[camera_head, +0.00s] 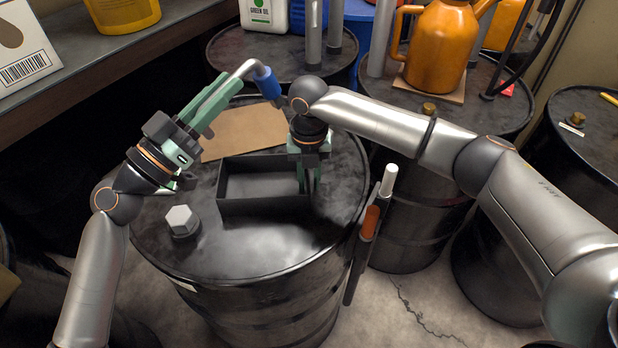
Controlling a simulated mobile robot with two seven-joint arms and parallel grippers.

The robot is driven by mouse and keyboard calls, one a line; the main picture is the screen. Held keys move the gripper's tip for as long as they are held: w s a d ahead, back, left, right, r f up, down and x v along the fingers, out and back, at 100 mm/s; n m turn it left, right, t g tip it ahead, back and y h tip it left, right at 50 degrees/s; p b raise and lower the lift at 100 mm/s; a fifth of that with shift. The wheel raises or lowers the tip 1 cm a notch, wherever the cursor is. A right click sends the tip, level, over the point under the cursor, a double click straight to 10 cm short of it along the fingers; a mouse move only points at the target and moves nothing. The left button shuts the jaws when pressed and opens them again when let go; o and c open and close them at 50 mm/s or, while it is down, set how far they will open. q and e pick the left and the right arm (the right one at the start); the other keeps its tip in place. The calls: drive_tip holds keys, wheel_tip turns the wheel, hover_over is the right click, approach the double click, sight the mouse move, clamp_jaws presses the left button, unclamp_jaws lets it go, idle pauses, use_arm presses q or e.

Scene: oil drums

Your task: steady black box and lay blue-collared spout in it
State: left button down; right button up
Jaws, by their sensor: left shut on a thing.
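The spout is a bent silver tube (245,69) with a blue collar (265,81). My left gripper (228,88) is shut on the tube, holding it above the back of the near drum, with the collar end hanging to the right. The black box (262,205) is open-topped and sits on the drum lid; the part of its inside that I see looks empty. My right gripper (310,182) points down at the box's right wall, with its fingers at that wall. Whether they are closed on it is hard to see.
A brown cardboard sheet (240,132) lies behind the box. A grey hexagonal cap (182,221) stands on the drum lid (270,240) at front left. An orange jug (440,50) stands on another drum behind. A holder with an orange-handled tool (370,222) hangs at the drum's right side.

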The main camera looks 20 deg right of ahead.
clamp_jaws()
idle(1.1)
